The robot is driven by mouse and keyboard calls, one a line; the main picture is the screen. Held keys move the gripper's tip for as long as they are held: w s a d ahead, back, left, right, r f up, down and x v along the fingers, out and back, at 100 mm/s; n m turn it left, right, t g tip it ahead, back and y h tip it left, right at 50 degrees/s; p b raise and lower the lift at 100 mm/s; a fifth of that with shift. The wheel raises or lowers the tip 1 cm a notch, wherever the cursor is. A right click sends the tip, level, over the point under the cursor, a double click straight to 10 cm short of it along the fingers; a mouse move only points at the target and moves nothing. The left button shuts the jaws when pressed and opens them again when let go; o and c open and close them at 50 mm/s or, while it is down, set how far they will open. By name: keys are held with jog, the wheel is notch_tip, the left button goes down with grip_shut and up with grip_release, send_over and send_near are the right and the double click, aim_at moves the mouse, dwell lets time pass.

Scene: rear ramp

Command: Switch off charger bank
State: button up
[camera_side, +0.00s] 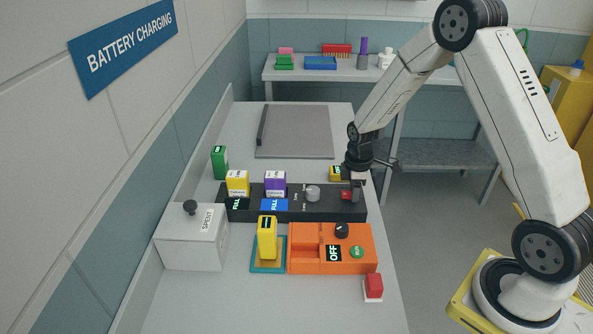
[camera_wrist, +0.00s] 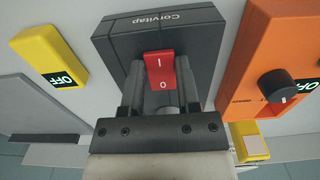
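The charger bank (camera_side: 325,210) is a long dark grey unit on the bench. A yellow battery (camera_side: 237,184) and a purple battery (camera_side: 275,184) stand in it, each behind a display reading FULL. In the wrist view the rocker (camera_wrist: 160,72) is marked I and O; which side is pressed I cannot tell. My gripper (camera_side: 357,178) is over the bank's right end. In the wrist view its fingers (camera_wrist: 160,84) are apart, one on each side of the rocker; contact is unclear.
A yellow box (camera_wrist: 50,57) reading OFF is beside the bank. An orange unit (camera_side: 305,262) with a black knob, green button and OFF display stands in front. A yellow battery (camera_side: 267,240), grey SPENT bin (camera_side: 190,245) and red button (camera_side: 374,285) are nearby. The bench behind is mostly clear.

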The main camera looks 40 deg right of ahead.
grip_shut()
jog(key=shift+w+a+r+g+h, duration=0.1)
jog(key=shift+w+a+g+h, duration=0.05)
jog(key=shift+g+h, duration=0.4)
jog(key=shift+w+a+g+h, duration=0.1)
jog(key=shift+g+h, duration=0.45)
jog(key=o, duration=0.6)
grip_release()
jog(key=shift+o, duration=0.2)
